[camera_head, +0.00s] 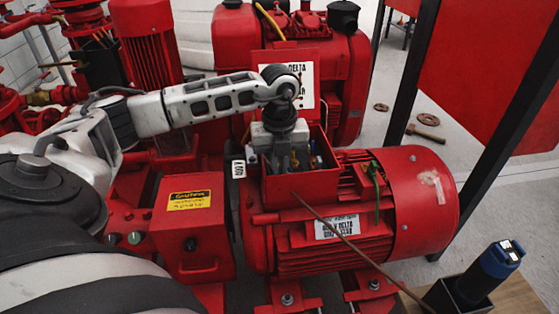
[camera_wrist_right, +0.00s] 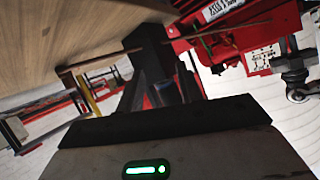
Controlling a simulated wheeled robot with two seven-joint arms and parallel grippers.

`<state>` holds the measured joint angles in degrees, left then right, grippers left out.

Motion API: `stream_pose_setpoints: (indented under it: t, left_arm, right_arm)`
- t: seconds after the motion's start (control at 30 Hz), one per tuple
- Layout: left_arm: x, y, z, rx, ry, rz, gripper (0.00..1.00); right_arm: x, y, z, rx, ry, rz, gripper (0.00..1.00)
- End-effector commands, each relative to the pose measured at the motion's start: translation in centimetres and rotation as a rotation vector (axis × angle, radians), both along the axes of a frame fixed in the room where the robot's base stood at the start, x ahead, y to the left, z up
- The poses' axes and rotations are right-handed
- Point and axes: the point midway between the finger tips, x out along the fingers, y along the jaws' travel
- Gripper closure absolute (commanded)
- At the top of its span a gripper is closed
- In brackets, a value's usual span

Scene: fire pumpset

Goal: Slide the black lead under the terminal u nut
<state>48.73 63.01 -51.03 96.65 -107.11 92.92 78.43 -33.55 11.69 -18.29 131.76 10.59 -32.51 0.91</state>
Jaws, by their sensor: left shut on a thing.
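My left gripper (camera_head: 284,160) reaches down into the open terminal box (camera_head: 322,182) on top of the red motor (camera_head: 415,200). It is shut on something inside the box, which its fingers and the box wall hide. The black lead and the terminal u nut cannot be made out. The left gripper also shows at the right of the right wrist view (camera_wrist_right: 294,75). My right gripper (camera_wrist_right: 162,92) shows in its own wrist view near the wooden top; whether its dark fingers are shut is unclear. It is not seen in the head view.
A thin brown rod (camera_head: 345,240) slants from the terminal box to the wooden top (camera_head: 515,300). A blue and black tool (camera_head: 490,268) stands in a black holder there. The raised lid (camera_head: 290,72) is behind the box. A green wire (camera_head: 376,180) lies on the motor.

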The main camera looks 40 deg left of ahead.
Motion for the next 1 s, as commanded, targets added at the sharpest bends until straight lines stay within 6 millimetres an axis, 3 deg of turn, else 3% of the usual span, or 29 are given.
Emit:
stream_pose_setpoints:
  t: [1.0]
  left_arm:
    - [1.0,1.1,0.0,0.000,-0.001,0.000,1.00]
  right_arm:
    - [0.0,-0.1,-0.2,-0.002,0.000,0.000,0.64]
